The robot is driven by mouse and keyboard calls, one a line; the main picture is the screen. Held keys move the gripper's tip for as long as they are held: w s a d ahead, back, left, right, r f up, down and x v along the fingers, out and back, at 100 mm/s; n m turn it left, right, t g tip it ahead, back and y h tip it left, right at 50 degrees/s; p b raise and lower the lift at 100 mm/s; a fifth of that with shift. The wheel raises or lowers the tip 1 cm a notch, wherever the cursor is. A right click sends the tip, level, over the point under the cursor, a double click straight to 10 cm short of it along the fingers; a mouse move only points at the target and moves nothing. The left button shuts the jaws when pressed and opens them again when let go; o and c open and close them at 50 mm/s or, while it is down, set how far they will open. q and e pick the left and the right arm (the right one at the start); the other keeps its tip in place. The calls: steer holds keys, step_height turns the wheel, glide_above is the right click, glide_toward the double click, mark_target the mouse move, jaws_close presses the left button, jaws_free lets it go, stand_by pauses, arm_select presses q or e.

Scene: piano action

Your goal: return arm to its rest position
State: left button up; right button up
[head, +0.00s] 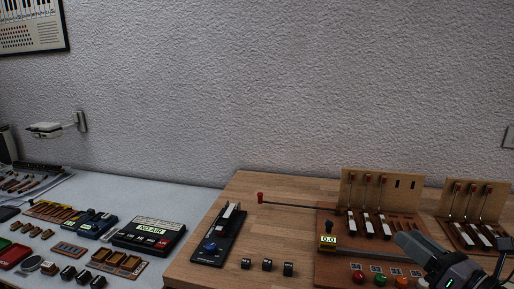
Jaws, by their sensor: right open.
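My right gripper (440,264) is at the lower right corner, open, in front of the wooden piano action model. Nothing shows between its fingers. The model has an upright wooden back panel (402,187) with several hammers and white-and-dark keys (370,225) on a brown base (332,260). The gripper hides part of the base's right side. A similar second model (478,205) stands to the right. My left gripper is not in view.
A small display reading 0.0 (328,240) stands on the base, with coloured knobs (380,279) in front. A red-tipped rod (260,197) extends left. A black device (220,237) and small dark blocks (267,265) stand on the wooden table (275,230). A NO AIR box (150,233) is on the white table.

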steer(key=s+f+m+g+h, duration=0.2)
steer(key=s+f+m+h, duration=0.4)
steer(key=m, duration=0.7)
steer(key=s+f+m+g+h, duration=0.4)
steer(key=f+m, duration=0.4)
steer(key=m, duration=0.5)
steer(key=s+a+f+m+g+y, duration=0.1)
steer(key=s+a+f+m+g, duration=0.35)
steer(key=s, duration=0.35)
steer(key=s+a+f+m+g+y, duration=0.1)
steer(key=s+a+f+m+g, duration=0.3)
steer(key=s, duration=0.5)
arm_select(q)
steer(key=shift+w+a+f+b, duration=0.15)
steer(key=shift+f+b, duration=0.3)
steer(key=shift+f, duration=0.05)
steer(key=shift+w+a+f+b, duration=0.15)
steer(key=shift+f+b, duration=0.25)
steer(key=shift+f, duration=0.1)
arm_select(e)
steer(key=w+a+f+t+y, duration=0.2)
steer(key=w+f+t, duration=0.4)
steer(key=f, duration=0.4)
steer(key=shift+w+a+f+t, duration=0.15)
steer(key=shift+w+f+t, duration=0.15)
steer(key=shift+t, duration=0.55)
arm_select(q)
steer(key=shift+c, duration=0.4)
arm_select(e)
steer(key=shift+m, duration=0.25)
